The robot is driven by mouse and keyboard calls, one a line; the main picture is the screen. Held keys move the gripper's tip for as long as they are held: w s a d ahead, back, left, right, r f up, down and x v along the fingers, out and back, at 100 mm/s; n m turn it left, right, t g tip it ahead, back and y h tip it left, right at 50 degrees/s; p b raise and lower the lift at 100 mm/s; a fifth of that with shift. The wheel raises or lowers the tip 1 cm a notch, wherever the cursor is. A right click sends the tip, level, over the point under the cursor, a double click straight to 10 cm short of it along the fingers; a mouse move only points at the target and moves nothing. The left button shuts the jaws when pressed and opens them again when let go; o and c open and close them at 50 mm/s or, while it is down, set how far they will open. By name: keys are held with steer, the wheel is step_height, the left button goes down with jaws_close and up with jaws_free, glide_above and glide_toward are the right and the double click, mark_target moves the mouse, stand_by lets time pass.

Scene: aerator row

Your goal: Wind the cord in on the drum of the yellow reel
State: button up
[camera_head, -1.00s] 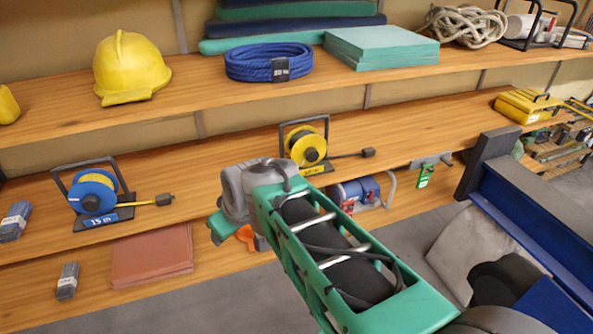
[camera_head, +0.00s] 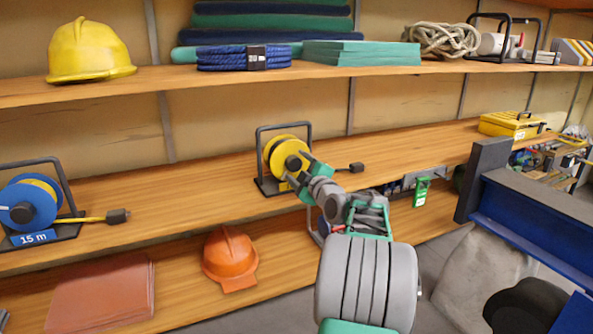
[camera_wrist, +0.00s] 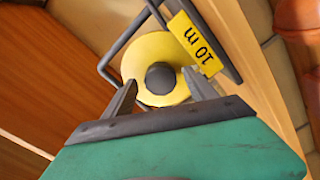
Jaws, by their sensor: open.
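The yellow reel (camera_head: 283,155) stands on the middle shelf in a black frame, with a dark hub at the centre of its drum. Its cord runs out to the right and ends in a dark plug (camera_head: 356,168) lying on the shelf. In the wrist view the yellow drum (camera_wrist: 155,52) faces me, with a yellow "10 m" label (camera_wrist: 195,45) beside it. My gripper (camera_head: 296,172) is in front of the reel.
A blue reel marked 15 m (camera_head: 28,205) stands at the left of the same shelf. An orange helmet (camera_head: 230,258) and red-brown sheets (camera_head: 102,296) lie on the shelf below. A blue beam (camera_head: 530,215) is at the right.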

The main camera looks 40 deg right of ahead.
steer(key=shift+w+d, duration=0.15)
steer(key=shift+w, duration=0.45)
steer(key=c, duration=1.4)
